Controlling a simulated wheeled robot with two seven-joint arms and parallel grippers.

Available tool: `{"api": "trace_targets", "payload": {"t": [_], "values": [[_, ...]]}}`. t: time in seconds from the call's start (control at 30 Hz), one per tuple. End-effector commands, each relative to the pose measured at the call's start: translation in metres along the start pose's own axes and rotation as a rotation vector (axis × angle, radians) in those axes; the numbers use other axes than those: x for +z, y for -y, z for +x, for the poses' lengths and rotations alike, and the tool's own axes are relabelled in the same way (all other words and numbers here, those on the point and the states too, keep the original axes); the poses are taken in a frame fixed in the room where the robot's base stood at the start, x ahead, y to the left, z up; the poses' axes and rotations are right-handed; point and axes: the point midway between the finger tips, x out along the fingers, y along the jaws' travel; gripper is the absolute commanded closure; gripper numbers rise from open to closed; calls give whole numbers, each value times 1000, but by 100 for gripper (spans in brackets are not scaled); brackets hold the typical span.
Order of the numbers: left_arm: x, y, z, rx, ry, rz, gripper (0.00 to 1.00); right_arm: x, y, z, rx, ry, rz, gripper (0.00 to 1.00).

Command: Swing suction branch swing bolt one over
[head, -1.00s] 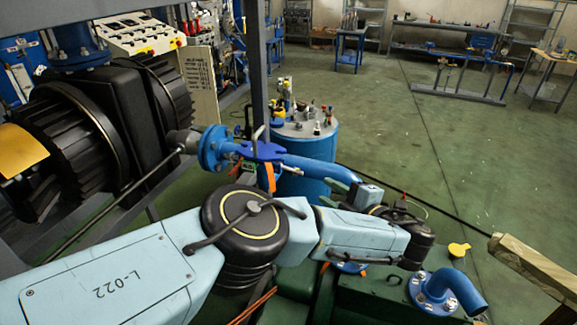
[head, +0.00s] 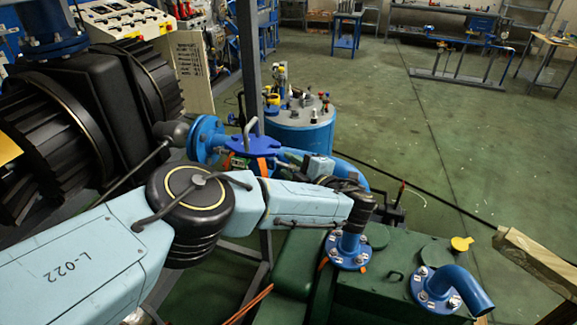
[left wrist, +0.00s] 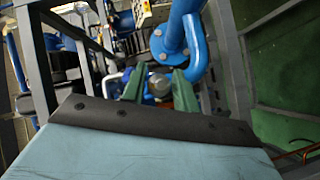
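The blue suction branch (head: 208,138) has a flange and a flat blue cover with a grey handle (head: 250,128), left of centre in the head view. An orange strip shows at the cover's edge. The swing bolts are too small to tell apart there. My left gripper (head: 288,158) reaches leftward to the cover's right side, partly hidden by my forearm. In the left wrist view its two green fingers (left wrist: 158,84) stand apart, with a small pale and grey part between or beyond them; I cannot tell whether they touch it. My right gripper is not in view.
A ribbed black motor (head: 75,110) stands left of the branch. A blue drum (head: 300,128) stands behind it, and a grey post (head: 250,60) rises close by. A green tank top (head: 390,290) with a blue elbow pipe (head: 455,288) lies front right. Open floor lies beyond.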

Motion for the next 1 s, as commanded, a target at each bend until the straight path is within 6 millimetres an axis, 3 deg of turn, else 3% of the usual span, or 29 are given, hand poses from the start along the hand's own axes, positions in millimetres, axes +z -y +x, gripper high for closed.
{"api": "trace_targets", "payload": {"t": [0.17,0.4,1.0], "values": [[0,0,0,0,0,0,72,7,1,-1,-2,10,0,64],[0,0,0,0,0,0,100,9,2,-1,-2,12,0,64],[-5,-12,-1,-168,90,-134,100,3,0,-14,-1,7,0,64]]}}
